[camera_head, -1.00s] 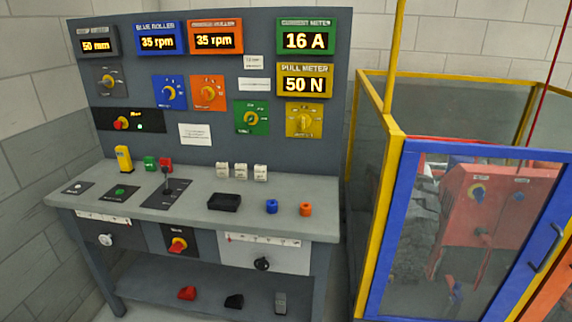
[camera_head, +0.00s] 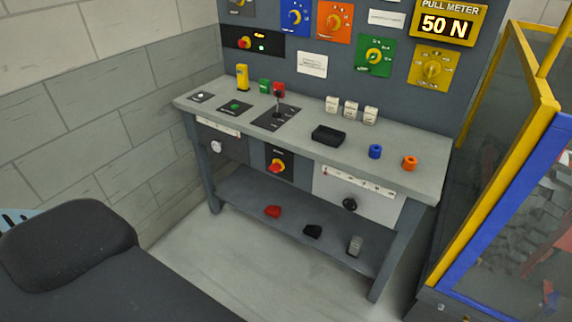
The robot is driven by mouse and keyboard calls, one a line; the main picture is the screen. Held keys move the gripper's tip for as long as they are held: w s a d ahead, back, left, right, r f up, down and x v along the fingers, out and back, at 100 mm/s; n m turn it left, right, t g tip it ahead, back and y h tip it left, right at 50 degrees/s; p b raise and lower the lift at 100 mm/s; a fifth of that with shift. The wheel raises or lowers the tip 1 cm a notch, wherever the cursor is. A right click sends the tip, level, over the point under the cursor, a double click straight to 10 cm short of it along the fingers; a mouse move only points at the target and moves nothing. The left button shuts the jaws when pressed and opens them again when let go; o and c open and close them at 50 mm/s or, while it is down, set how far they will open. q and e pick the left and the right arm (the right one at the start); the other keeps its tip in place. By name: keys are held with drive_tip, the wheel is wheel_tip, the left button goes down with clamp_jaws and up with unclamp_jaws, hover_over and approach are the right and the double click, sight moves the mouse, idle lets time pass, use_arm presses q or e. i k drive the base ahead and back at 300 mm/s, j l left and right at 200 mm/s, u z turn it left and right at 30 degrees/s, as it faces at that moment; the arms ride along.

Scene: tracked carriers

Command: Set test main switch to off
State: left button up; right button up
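A black switch panel (camera_head: 268,43) with a red rotary knob (camera_head: 243,43) on yellow and a small light is on the upright board, at its left side. The labels are too small to read now, so I cannot tell which is the test main switch. Neither gripper shows. A dark rounded part, likely my own arm, fills the lower left.
The grey bench (camera_head: 300,150) carries a black tray (camera_head: 328,136), blue ring (camera_head: 375,151) and orange ring (camera_head: 410,163). Its lower shelf (camera_head: 240,193) holds small objects. A yellow-framed cage (camera_head: 535,85) stands at right. Floor before the bench is clear.

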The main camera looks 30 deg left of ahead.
sight(276, 167)
drive_tip(key=i+j+u, duration=0.45)
drive_tip(key=i+u, duration=0.15)
drive_tip(key=i, duration=0.25)
